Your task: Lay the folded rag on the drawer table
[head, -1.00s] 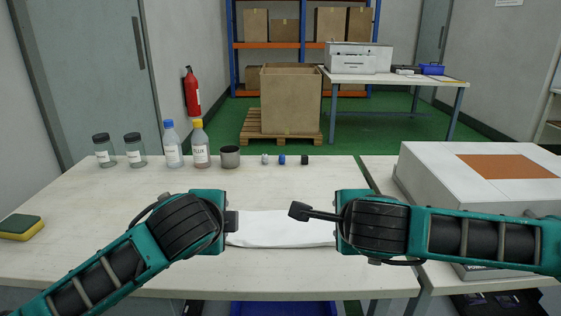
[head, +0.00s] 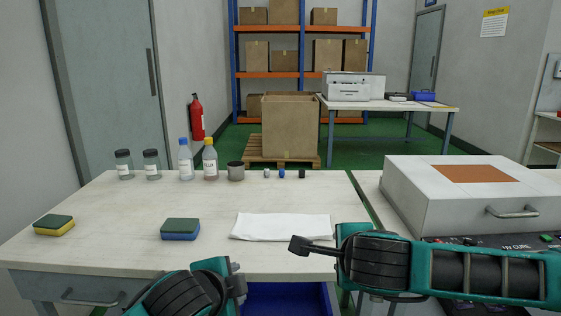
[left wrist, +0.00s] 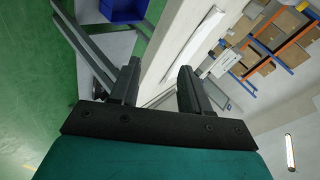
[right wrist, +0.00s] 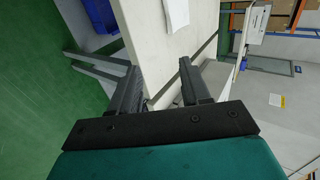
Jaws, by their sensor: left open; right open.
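The folded rag (head: 281,227) is white and lies flat on the pale drawer table (head: 120,220), near its front edge and right of centre. A drawer handle (head: 95,298) shows on the table's front at left. My left gripper (head: 239,278) is open and empty, low in front of the table edge, apart from the rag. My right gripper (head: 300,245) is open, its fingers in front of the rag's near right side in the head view. The rag also shows in the right wrist view (right wrist: 177,14), beyond the open fingers, not between them.
Two sponges (head: 180,229) (head: 54,225), jars and bottles (head: 186,160), a grey cup (head: 235,171) and small items stand on the table. A UV box (head: 470,190) stands on the bench at right. A blue bin (head: 285,300) sits below the front edge.

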